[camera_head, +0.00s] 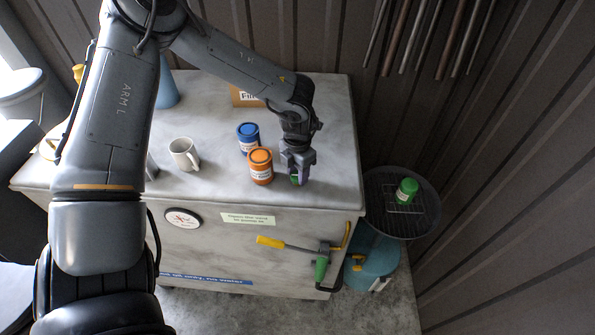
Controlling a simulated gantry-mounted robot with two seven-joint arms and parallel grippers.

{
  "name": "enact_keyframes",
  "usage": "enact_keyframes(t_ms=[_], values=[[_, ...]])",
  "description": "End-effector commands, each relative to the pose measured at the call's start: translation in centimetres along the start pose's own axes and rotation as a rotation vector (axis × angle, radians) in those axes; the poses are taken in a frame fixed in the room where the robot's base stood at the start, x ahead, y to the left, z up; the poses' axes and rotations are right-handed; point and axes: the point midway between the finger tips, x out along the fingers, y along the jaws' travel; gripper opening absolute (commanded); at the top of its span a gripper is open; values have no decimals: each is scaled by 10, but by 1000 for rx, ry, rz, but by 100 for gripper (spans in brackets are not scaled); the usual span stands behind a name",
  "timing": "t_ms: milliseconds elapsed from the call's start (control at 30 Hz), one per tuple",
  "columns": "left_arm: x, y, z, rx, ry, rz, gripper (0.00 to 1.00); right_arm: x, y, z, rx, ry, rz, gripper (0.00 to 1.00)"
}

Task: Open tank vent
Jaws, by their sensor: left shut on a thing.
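The tank appears to be the large pale grey, box-like unit (338,135) with a flat top. My left gripper (297,172) points down at the right front of that top, near its front edge. I cannot tell whether this is the tank vent or a loose object. On the front face are a yellow-handled lever (270,242) and a green handle (321,268). My right gripper is not in view.
An orange can (260,167) and a blue can (248,138) stand just left of the gripper. A white mug (184,154) stands farther left, a box (245,97) behind. A green can (405,190) sits on a round dark tray (425,215) at right.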

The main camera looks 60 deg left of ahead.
Motion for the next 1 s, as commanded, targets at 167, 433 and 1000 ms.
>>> enact_keyframes(t_ms=[167,433,1000], values=[[0,0,0,-3,0,0,11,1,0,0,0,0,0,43],[2,-1,0,-71,0,-1,11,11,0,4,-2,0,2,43],[4,-1,0,-547,-1,-3,11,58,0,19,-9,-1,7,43]])
